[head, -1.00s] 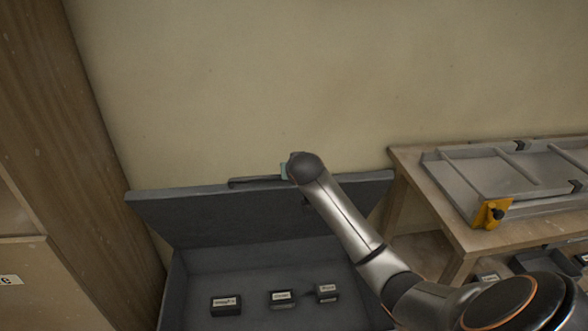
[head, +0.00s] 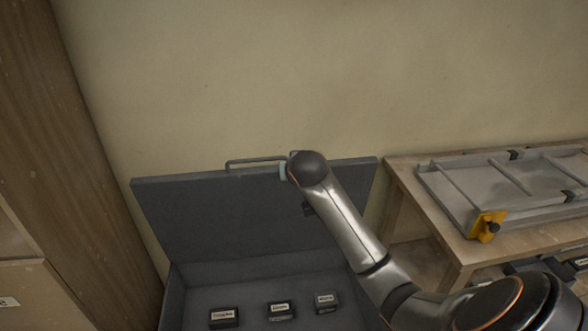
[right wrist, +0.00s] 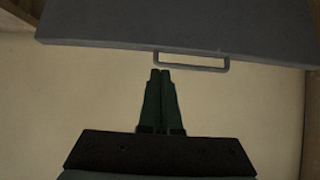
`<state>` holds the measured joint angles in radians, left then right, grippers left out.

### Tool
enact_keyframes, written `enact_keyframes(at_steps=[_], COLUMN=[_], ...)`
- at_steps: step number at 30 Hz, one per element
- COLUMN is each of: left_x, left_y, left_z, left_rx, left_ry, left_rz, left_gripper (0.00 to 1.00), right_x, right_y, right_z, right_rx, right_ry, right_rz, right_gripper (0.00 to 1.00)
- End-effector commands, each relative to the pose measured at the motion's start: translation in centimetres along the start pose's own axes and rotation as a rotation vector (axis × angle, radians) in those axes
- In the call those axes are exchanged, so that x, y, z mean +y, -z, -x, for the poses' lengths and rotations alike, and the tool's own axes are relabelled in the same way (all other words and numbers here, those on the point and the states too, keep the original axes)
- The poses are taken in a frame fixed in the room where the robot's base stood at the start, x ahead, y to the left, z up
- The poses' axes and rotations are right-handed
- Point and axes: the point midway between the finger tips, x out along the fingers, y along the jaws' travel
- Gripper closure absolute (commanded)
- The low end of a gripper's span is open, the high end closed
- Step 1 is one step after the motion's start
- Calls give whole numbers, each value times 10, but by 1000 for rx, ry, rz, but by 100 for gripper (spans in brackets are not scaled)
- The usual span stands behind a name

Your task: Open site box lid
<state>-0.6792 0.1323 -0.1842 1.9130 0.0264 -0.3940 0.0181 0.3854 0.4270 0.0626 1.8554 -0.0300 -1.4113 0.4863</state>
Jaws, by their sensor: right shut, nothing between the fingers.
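The dark grey site box (head: 255,268) stands against the wall. Its lid (head: 225,215) is raised, inner face towards me, and the box is open. A bar handle (head: 253,161) shows at the lid's top edge. In the right wrist view, the lid (right wrist: 120,25) and handle (right wrist: 195,66) lie just beyond my right gripper (right wrist: 160,72). Its fingers are shut with nothing between them, tips close to the handle's end; I cannot tell if they touch it. In the head view my right wrist hides the fingers at the lid's edge. My left gripper is out of view.
Labelled dark blocks, including one at the left (head: 224,317), lie inside the box. A wooden table (head: 455,250) at the right carries a grey metal frame (head: 500,185) with a yellow clamp (head: 487,226). A wooden cabinet (head: 75,150) stands at the left.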

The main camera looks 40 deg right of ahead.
Motion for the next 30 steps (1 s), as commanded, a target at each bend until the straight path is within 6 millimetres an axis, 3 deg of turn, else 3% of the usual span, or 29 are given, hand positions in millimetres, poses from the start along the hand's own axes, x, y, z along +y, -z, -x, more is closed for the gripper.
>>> enact_keyframes(at_steps=[3, 9, 16, 19, 23, 27, 30], left_x=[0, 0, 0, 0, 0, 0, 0], left_y=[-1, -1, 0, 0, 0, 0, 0], left_z=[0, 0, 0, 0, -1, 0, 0], left_rx=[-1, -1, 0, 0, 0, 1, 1], left_ry=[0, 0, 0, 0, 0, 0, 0], left_rz=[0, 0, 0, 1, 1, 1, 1], left_gripper=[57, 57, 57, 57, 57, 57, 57], right_x=[0, 0, 0, -4, -22, -50, -66], right_y=[0, 0, 0, -11, -60, -152, -222], right_z=[16, 29, 30, 26, 11, 0, 6], right_rx=[1, -1, -2, -8, -35, -75, -98], right_ry=[1, 0, -1, 11, 68, 188, 285], right_rz=[0, 0, 1, 22, 116, 258, 338], right_gripper=[100, 100, 100, 100, 100, 100, 100])
